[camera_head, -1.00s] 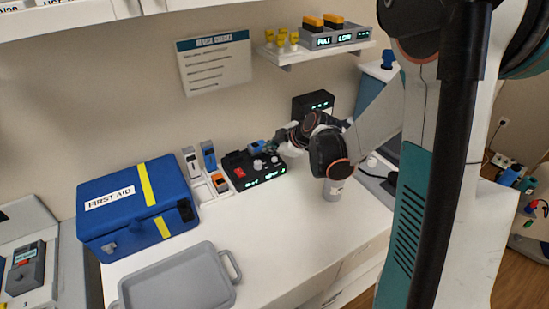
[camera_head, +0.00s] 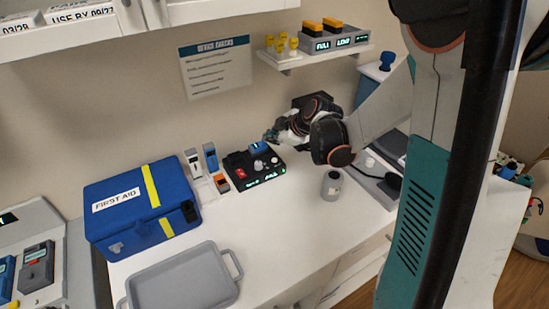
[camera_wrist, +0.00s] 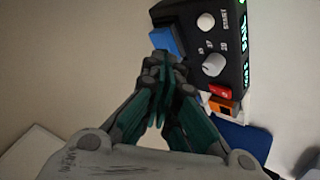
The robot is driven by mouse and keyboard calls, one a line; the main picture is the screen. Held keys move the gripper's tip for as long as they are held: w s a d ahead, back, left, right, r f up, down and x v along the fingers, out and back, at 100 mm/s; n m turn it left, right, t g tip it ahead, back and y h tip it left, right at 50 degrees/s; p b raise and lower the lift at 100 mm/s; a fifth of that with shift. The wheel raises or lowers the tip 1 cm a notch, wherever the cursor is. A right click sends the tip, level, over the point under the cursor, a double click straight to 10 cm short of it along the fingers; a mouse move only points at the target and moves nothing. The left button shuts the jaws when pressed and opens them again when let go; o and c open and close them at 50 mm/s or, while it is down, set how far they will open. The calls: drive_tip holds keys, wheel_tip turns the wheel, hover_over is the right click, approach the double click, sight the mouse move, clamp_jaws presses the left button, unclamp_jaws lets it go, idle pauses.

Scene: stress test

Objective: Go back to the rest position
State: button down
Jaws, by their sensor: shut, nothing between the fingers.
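My gripper (camera_head: 272,137) is above the white counter (camera_head: 290,212), by the back right of a black control box (camera_head: 252,168) with knobs, a red switch and a lit display. In the wrist view my gripper (camera_wrist: 164,62) has its fingertips together with nothing seen between them. A blue part (camera_wrist: 166,39) of the box lies just beyond the fingertips there; I cannot tell whether they touch it. My arm reaches in from the right of the head view.
A blue first aid case (camera_head: 142,209) and a grey tray (camera_head: 182,283) stand to the left. A grey cylinder (camera_head: 331,186) stands below my arm. A wall shelf (camera_head: 313,57) with a charger hangs above. The counter's front middle is clear.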

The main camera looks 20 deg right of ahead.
idle(0.5)
drive_tip(key=s+a+r+m+g+h, duration=0.1)
drive_tip(key=s+a+r+m, duration=0.45)
drive_tip(key=s+r, duration=0.45)
drive_tip(key=s+m+h, duration=0.2)
drive_tip(key=s+m, duration=0.5)
drive_tip(key=s, duration=1.1)
drive_tip(key=shift+s+a+r, duration=0.15)
drive_tip(key=shift+s+a, duration=0.1)
drive_tip(key=shift+a, duration=0.1)
